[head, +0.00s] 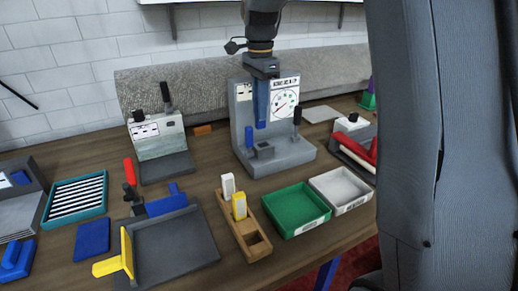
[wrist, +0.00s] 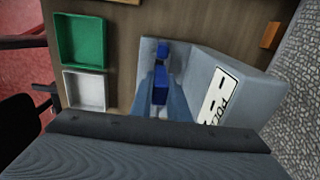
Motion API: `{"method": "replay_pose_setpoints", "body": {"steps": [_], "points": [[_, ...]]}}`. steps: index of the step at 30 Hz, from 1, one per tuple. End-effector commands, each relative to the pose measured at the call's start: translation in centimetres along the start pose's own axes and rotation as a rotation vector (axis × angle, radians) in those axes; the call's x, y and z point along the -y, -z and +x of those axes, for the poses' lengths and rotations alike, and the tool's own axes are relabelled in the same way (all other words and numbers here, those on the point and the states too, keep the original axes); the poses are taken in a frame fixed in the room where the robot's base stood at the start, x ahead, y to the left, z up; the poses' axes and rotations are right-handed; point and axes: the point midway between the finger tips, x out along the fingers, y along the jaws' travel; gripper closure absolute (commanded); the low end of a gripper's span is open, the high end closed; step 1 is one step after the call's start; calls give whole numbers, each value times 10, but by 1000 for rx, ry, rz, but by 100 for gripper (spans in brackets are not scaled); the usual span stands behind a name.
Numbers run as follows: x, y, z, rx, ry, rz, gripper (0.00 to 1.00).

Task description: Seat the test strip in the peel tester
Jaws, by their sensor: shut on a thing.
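My gripper (head: 262,70) is shut on the blue test strip (head: 262,103). The strip hangs upright below it, in front of the back plate of the grey peel tester (head: 285,160), which carries a round dial. Its lower end appears a little above the dark clamp block (head: 264,150) on the tester's base, apart from it. A blue post (head: 249,138) stands left of the clamp. In the wrist view the strip (wrist: 160,90) lies between my fingers, over the tester (wrist: 208,62); the clamp is hard to make out there.
A green tray (head: 296,228) and a white tray (head: 318,181) stand in front of the tester. A wooden holder (head: 227,213) bears a white and a yellow block. A lever device (head: 165,167) stands left. A grey roll (head: 205,75) lies behind.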

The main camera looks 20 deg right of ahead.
Motion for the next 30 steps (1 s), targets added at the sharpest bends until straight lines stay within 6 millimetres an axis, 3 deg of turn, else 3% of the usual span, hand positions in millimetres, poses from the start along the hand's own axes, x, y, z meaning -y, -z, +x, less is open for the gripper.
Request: {"method": "replay_pose_setpoints", "body": {"steps": [6, 21, 30], "points": [[-4, 13, 38, 1, -6, 21, 100], [-4, 13, 91, 1, -4, 22, 100], [-3, 13, 96, 0, -1, 21, 100]]}}
